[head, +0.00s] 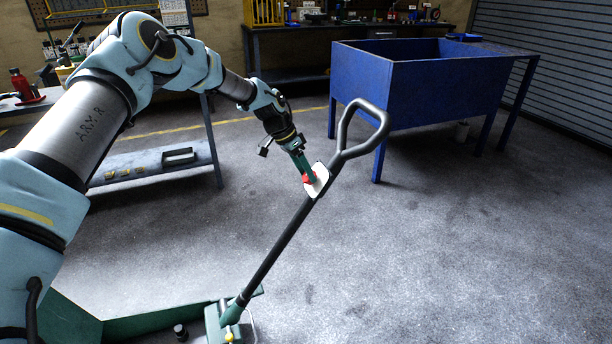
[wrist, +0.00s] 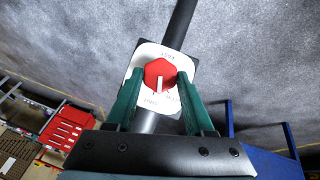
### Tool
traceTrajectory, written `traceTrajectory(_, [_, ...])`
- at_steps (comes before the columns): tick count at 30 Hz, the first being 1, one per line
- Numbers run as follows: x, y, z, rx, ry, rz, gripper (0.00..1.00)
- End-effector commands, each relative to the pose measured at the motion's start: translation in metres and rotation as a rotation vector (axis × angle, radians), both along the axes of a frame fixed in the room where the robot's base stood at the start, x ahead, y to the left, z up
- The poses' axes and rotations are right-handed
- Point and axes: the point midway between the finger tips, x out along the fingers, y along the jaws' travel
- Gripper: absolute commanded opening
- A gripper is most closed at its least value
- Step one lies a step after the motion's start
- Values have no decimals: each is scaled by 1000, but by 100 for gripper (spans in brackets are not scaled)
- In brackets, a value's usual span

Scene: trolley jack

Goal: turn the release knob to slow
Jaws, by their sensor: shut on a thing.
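The red release knob (head: 308,179) sits on a white label plate (head: 320,184) partway up the jack's black handle (head: 275,245). In the wrist view the knob (wrist: 160,70) is between the two green fingers of my gripper (wrist: 160,76), which is shut on it. The knob's white pointer mark points down in that view, between two small labels low on the plate (wrist: 143,57). Another label is at the plate's top. The lettering is too small to read surely. In the head view my gripper (head: 305,172) reaches the knob from the upper left.
The handle rises tilted from the green jack (head: 140,325) on the floor and ends in a loop grip (head: 384,125). A blue tub table (head: 400,90) stands behind at right. A workbench (head: 150,160) is at left. The floor right of the handle is clear.

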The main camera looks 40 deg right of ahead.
Motion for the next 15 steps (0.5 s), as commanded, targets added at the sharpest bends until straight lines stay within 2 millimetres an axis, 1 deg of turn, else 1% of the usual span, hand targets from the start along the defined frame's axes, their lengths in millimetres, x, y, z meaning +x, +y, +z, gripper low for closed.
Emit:
traceTrajectory(1, [2,-1,-4,9,33,27,0])
traceTrajectory(15, [6,-1,-6,134,351,254,0])
